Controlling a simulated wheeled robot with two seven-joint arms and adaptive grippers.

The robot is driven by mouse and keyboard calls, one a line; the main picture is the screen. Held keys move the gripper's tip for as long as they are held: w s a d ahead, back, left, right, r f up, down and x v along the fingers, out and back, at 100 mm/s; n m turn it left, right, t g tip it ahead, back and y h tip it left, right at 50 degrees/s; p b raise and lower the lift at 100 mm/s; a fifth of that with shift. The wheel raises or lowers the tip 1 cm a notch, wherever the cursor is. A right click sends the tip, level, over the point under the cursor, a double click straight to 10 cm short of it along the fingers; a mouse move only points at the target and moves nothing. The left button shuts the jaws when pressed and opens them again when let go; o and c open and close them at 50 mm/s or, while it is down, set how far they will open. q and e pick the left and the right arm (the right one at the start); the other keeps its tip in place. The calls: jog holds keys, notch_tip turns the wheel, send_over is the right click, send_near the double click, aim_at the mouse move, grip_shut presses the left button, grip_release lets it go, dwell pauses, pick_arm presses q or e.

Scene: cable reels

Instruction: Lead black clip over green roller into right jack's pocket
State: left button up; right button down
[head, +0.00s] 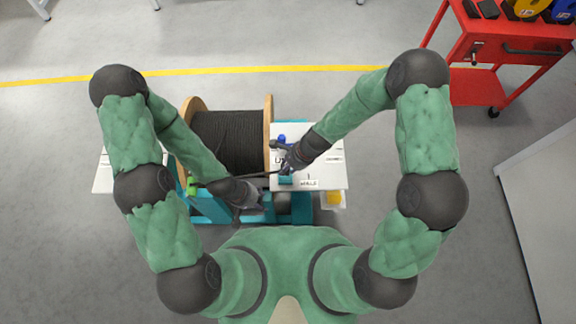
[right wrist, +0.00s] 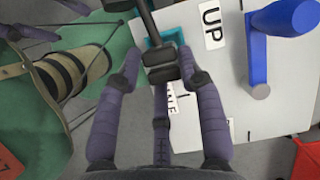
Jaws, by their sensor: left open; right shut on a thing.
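The black clip (right wrist: 160,62) is between the fingers of my right gripper (right wrist: 160,85), which is shut on it. In the head view my right gripper (head: 288,166) is over the white board's left part. A small teal block (head: 286,180), seemingly the right jack's pocket, is just below it; in the right wrist view the clip partly hides the teal piece (right wrist: 166,33). I cannot tell whether they touch. The green roller (head: 191,186) is at the reel's lower left. A dark cable (head: 225,180) runs from near it towards the right gripper. My left gripper (head: 262,203) is open, below the cable.
The reel of black cable (head: 228,140) has wooden flanges and stands on a teal frame (head: 208,208). A white board (head: 330,165) with labels carries a blue post (right wrist: 255,55). A yellow item (head: 333,198) is below the board. A red cart (head: 480,80) stands far right.

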jog(key=shift+f+b, duration=2.4)
jog(key=shift+f, duration=0.3)
jog(key=c, duration=0.7)
grip_release()
jog(key=v, duration=1.2)
jog(key=shift+r, duration=0.1)
